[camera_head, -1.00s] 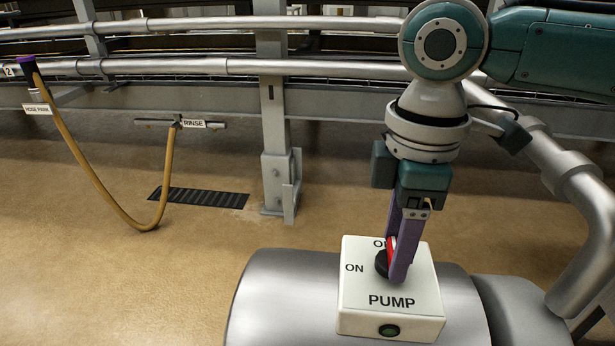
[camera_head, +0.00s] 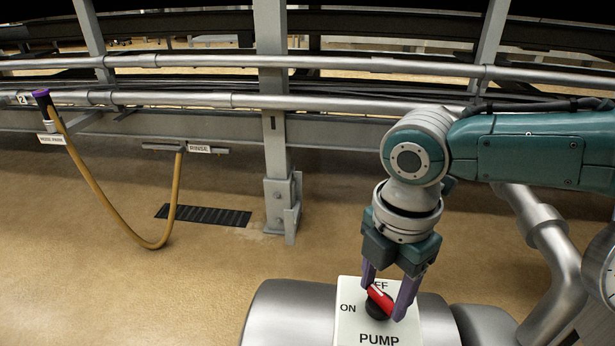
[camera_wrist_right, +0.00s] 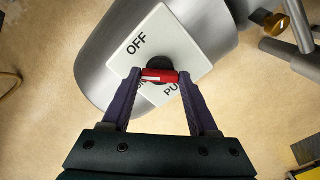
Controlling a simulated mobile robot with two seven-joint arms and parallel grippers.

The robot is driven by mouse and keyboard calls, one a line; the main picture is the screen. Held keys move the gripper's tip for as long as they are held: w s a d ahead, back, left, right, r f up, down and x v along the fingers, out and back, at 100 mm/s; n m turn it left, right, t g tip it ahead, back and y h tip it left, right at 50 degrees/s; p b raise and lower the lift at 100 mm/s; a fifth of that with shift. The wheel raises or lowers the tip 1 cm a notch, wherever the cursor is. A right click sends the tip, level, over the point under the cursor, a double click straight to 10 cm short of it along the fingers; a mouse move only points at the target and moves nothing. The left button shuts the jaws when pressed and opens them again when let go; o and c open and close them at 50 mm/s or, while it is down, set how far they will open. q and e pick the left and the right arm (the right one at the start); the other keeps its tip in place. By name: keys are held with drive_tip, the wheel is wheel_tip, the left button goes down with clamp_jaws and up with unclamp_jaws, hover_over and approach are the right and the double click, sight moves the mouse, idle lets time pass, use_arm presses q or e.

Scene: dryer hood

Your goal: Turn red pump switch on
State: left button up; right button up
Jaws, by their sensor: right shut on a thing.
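The red pump switch (camera_head: 380,298) is a red handle on a black round knob, on a white box (camera_head: 350,325) marked ON, OFF and PUMP. In the head view the handle slants, its upper end leaning left between the ON mark at left and the OFF mark at top. My right gripper (camera_head: 384,297) reaches down from above and is shut on the handle, with one purple finger on each side. In the right wrist view the red handle (camera_wrist_right: 160,76) lies between the fingertips (camera_wrist_right: 159,80). My left gripper is not in view.
The box sits on a silver metal cylinder (camera_head: 290,315). Silver pipes (camera_head: 548,235) stand at the right. Rails (camera_head: 200,62) run across the back.

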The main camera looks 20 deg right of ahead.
sight(382, 296)
drive_tip(key=n+p, duration=0.1)
drive_tip(key=n, duration=0.3)
drive_tip(key=shift+n, duration=2.8)
drive_tip(key=o, duration=1.4)
wheel_tip(382, 296, up, 10)
drive_tip(key=p, duration=0.6)
drive_tip(key=shift+p, duration=0.3)
